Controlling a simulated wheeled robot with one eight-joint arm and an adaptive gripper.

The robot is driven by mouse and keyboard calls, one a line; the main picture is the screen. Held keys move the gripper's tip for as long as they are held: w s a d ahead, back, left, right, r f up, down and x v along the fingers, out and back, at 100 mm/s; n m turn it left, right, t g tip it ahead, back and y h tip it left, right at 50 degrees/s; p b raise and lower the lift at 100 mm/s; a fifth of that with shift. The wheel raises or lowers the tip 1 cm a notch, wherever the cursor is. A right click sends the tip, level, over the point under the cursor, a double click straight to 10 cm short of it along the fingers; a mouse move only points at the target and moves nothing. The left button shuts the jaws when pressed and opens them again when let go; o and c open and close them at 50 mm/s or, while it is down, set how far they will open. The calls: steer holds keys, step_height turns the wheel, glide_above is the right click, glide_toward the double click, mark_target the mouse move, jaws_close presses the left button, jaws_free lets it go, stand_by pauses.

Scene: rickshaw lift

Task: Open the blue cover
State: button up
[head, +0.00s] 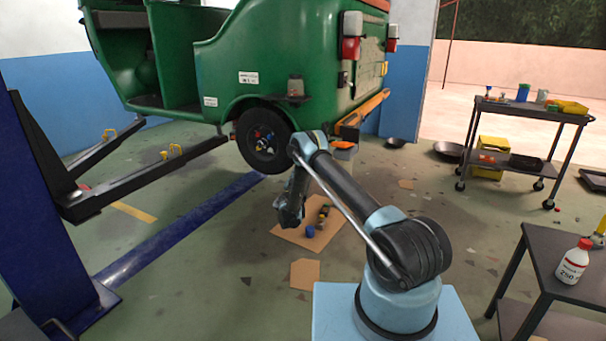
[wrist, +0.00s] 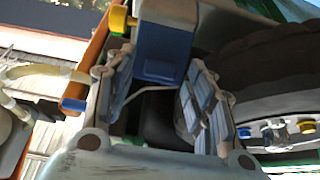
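In the wrist view a blue block with a pale upper part, which looks like the blue cover (wrist: 163,52), lies ahead near the top centre. A yellow knob (wrist: 121,20) is at its upper left. My gripper (wrist: 160,70) is open, with one finger to either side below the block. The gap between the fingers looks empty, and I cannot tell how far the block is from the fingertips. My fingertips cannot be made out clearly there.
The green rickshaw (head: 225,60) is raised on lift arms (head: 150,170). Its black wheel (wrist: 270,75) is close on the right in the wrist view. Cardboard (head: 290,237) with small parts lies on the floor. A cart (head: 520,112) and a dark table (head: 560,250) stand at right.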

steer(key=shift+r, duration=0.1)
step_height(320, 180, up, 10)
stand_by(0.7)
